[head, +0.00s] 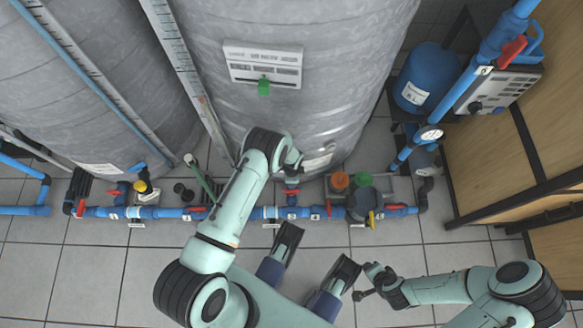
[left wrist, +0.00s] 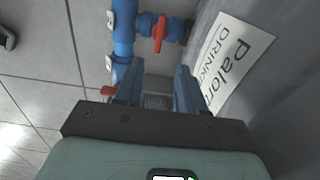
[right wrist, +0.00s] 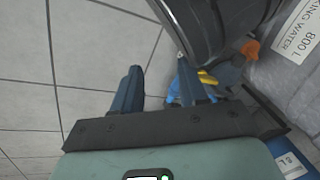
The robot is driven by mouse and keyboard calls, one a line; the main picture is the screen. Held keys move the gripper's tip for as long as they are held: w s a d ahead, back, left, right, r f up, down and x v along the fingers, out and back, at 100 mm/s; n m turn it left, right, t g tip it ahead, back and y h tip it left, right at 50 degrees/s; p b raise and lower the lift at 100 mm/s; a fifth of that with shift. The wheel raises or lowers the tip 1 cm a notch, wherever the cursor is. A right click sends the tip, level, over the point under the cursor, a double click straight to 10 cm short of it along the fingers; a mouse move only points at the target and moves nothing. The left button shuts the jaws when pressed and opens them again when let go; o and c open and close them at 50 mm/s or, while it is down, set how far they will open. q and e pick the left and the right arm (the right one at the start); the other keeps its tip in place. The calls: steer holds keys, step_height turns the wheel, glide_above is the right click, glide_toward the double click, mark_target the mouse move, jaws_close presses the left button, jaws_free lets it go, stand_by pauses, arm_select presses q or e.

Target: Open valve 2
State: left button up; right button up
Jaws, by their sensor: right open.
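A red valve handle (head: 292,191) sits on the blue pipe below the middle tank. I cannot read which of the small pipe labels is number 2. My left gripper (head: 294,168) is just above this handle, close to the tank. In the left wrist view, the red handle (left wrist: 160,33) is beyond the fingertips, apart from them. My left gripper (left wrist: 158,80) is open and empty there. A second red handle (left wrist: 108,90) shows left of its fingers. My right gripper (right wrist: 158,80) is open and empty, over the floor right of centre in the head view.
The large grey tank (head: 300,100) stands close behind the left gripper. The blue pipe (head: 235,212) runs along the floor with several red handles. An orange cap (head: 340,180) and green cap (head: 363,180) are to the right. Tiled floor (head: 400,260) in front is clear.

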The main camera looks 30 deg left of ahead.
mark_target(292, 191)
arm_select(q)
step_height(292, 191, down, 12)
steer(key=b, duration=0.4)
steer(key=shift+b, duration=0.4)
steer(key=shift+f, duration=0.55)
arm_select(e)
steer(key=s+d+f+g, duration=0.1)
steer(key=s+f+g, duration=0.3)
steer(key=s+f, duration=0.3)
steer(key=shift+s+d+m, duration=0.15)
steer(key=shift+s+m, duration=0.25)
steer(key=shift+s, duration=1.35)
arm_select(q)
jaws_close()
